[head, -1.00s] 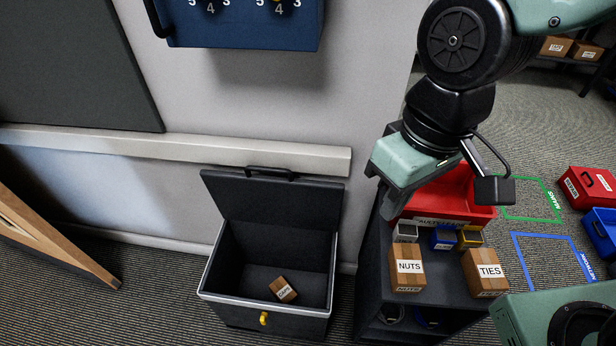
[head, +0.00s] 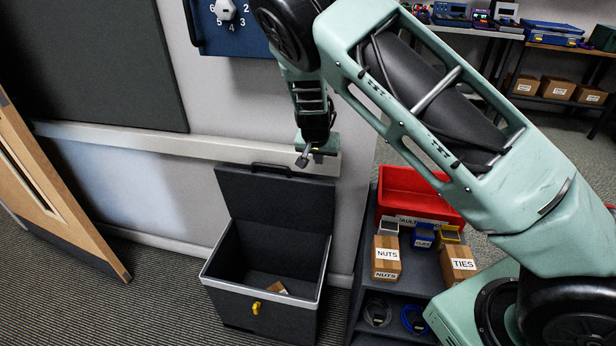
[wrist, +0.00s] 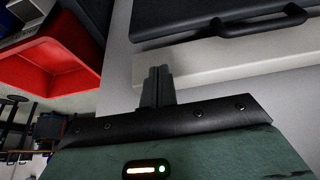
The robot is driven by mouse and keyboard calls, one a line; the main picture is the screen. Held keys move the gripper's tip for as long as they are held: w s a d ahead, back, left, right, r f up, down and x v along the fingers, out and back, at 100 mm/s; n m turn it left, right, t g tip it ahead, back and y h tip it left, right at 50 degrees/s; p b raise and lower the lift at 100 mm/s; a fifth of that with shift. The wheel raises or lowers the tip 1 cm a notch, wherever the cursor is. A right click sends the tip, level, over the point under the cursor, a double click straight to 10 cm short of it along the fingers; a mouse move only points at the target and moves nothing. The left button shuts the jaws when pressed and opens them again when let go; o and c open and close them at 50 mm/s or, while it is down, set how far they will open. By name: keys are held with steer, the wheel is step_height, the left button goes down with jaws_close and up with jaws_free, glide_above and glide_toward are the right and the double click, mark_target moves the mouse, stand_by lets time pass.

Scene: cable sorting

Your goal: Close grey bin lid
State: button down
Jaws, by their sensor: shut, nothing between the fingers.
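A small brown box (head: 279,288) lies inside. My gripper (head: 303,160) is shut and empty, close to the right end of the lid's top edge; I cannot tell if it touches. In the wrist view, the shut fingers (wrist: 157,85) are in front of the pale wall rail, apart from the lid handle (wrist: 262,22).
A dark cart (head: 415,268) to the right holds a red tray (head: 408,184), a NUTS box (head: 387,258), a TIES box (head: 459,263) and small bins. A wall rail (head: 140,146) runs behind the lid. A wooden door (head: 45,180) stands at left.

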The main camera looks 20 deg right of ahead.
steer(key=x, duration=0.9)
steer(key=shift+w+d+f, duration=0.1)
steer(key=shift+w+f, duration=0.1)
steer(key=shift+f, duration=0.15)
